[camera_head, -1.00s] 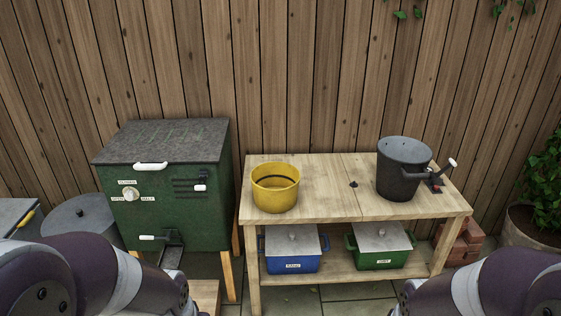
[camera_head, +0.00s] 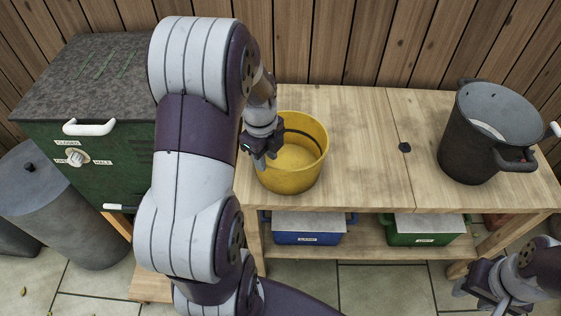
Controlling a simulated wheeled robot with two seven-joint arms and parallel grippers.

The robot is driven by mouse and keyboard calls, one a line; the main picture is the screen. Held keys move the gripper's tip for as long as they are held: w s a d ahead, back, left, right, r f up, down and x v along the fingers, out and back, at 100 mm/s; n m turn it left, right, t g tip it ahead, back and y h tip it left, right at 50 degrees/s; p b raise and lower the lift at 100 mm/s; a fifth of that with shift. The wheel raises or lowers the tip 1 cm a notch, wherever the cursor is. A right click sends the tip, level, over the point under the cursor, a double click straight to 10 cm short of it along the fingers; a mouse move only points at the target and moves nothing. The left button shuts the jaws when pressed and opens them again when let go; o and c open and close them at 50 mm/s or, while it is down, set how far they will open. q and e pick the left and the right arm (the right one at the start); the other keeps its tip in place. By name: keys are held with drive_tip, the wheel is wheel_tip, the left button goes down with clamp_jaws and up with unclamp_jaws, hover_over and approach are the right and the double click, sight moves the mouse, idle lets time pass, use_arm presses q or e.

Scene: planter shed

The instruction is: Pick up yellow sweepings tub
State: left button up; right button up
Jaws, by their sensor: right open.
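The yellow sweepings tub (camera_head: 301,172) stands upright on the left part of the wooden bench top (camera_head: 365,150). It is round and open at the top. My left gripper (camera_head: 264,164) points down at the tub's left rim, with its fingers at the near-left wall. Whether they are closed on the rim cannot be told, as they are small and dark against the tub. My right gripper (camera_head: 482,297) is open and empty at the lower right, in front of the bench and away from the tub.
A dark grey bucket (camera_head: 470,145) stands on the bench's right side. Blue (camera_head: 308,238) and green (camera_head: 426,239) lidded boxes sit on the lower shelf. A green cabinet (camera_head: 55,140) stands at left.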

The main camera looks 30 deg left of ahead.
sight(268, 171)
use_arm(q)
drive_tip(key=f, duration=0.5)
drive_tip(key=shift+d+f, duration=0.2)
drive_tip(key=shift+f, duration=0.15)
drive_tip(key=shift+w+a+f, duration=0.1)
drive_tip(key=shift+w+f, duration=0.05)
clamp_jaws()
